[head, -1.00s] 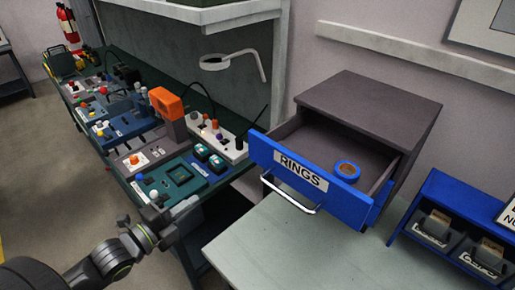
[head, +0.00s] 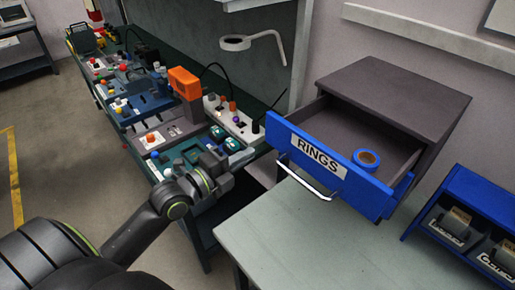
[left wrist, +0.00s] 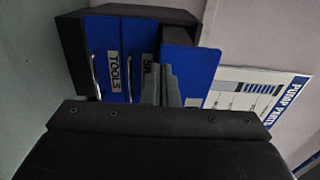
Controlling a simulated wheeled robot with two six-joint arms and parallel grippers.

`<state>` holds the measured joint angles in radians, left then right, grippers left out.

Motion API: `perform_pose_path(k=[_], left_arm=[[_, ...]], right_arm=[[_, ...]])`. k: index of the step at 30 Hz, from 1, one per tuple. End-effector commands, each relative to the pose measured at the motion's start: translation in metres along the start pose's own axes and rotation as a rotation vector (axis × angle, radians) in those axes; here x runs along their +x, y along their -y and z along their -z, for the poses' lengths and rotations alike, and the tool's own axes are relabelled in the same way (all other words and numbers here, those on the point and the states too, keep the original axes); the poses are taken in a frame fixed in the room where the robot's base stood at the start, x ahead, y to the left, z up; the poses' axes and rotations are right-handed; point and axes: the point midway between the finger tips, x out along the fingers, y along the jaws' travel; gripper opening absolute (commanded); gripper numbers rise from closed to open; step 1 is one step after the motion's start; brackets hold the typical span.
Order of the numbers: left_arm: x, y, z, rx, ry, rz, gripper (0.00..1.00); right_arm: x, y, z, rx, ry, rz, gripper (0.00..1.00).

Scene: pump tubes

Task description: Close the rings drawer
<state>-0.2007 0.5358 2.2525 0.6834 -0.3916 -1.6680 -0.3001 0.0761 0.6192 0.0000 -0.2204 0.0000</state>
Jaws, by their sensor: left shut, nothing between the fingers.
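The rings drawer (head: 326,161), a blue front labelled RINGS with a silver bar handle (head: 309,181), stands pulled out of a dark grey cabinet (head: 400,85). A blue ring-shaped roll (head: 367,160) lies inside it. My left gripper (head: 222,166) is shut and empty, left of the drawer handle and apart from it. In the left wrist view its closed fingers (left wrist: 165,88) point towards the cabinet, seen sideways, with a drawer labelled TOOLS (left wrist: 115,55) and a blue panel (left wrist: 188,72) standing out at the right. My right gripper is out of view.
A pale table (head: 300,240) has a bare top in front of the drawer. A blue rack with bins (head: 470,215) stands at the right. A cluttered green bench (head: 190,150) with an orange-topped device (head: 184,84) lies to the left, partly behind my left arm.

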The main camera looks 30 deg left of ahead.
Motion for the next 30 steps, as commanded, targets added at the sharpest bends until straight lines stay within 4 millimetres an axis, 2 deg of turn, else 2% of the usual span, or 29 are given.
perform_pose_path(k=[3,9,21,26,30], left_arm=[[0.018,0.003,0.000,-0.004,0.001,0.003,0.00],[0.037,0.002,0.000,-0.001,0.000,0.001,0.00],[0.043,0.000,0.000,0.001,-0.001,0.001,0.00],[0.048,-0.001,0.000,0.002,-0.001,0.003,0.00],[0.067,-0.004,0.000,0.003,-0.002,0.007,0.00]], right_arm=[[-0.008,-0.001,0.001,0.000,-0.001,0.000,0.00],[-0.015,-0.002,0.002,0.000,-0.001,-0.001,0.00],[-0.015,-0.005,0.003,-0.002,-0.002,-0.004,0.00],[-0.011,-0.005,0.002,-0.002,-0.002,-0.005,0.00],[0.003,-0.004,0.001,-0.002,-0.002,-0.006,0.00]])
